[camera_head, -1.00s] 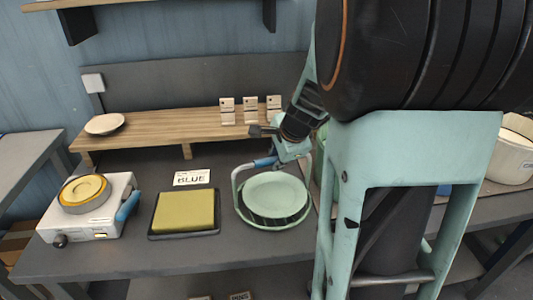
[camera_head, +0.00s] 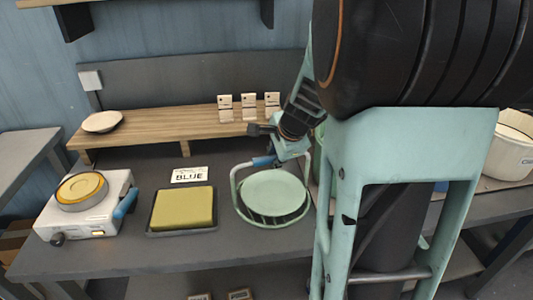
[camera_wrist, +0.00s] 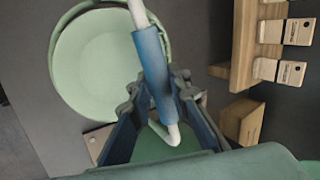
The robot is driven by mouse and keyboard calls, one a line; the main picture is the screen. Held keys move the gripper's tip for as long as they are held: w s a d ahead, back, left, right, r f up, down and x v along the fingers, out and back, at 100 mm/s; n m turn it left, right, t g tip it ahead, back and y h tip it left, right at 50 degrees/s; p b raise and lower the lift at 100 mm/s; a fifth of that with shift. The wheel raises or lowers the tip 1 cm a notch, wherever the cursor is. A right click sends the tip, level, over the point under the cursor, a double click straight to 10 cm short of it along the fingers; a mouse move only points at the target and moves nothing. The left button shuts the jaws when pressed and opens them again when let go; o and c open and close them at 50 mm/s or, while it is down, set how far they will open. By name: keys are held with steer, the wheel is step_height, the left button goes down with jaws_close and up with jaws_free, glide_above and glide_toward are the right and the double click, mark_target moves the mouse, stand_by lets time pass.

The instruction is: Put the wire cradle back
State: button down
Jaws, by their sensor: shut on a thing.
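The wire cradle (camera_head: 235,190) is a pale green round frame with a tall looped handle and a blue grip (camera_head: 263,161). A pale green plate (camera_head: 273,192) lies in it, near the middle of the dark bench. My gripper (camera_head: 277,155) is shut on the blue grip from behind. In the wrist view the blue grip (camera_wrist: 155,70) runs between the fingers, with the plate (camera_wrist: 100,65) beyond it at upper left. The fingertips are small and partly hidden in the head view. I cannot tell whether the cradle's base touches the bench.
A yellow pad (camera_head: 183,208) in a black tray lies left of the cradle, with a "BLUE" card (camera_head: 189,174) behind it. A white hotplate-like device (camera_head: 88,215) stands farther left. A wooden shelf (camera_head: 160,132) behind bears a dish (camera_head: 102,121) and small labelled blocks (camera_head: 248,106). My arm hides the right side.

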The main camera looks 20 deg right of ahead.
steer(key=c, duration=1.7)
jaws_free()
steer(key=shift+c, duration=0.2)
steer(key=shift+s+f, duration=0.1)
steer(key=v, duration=0.8)
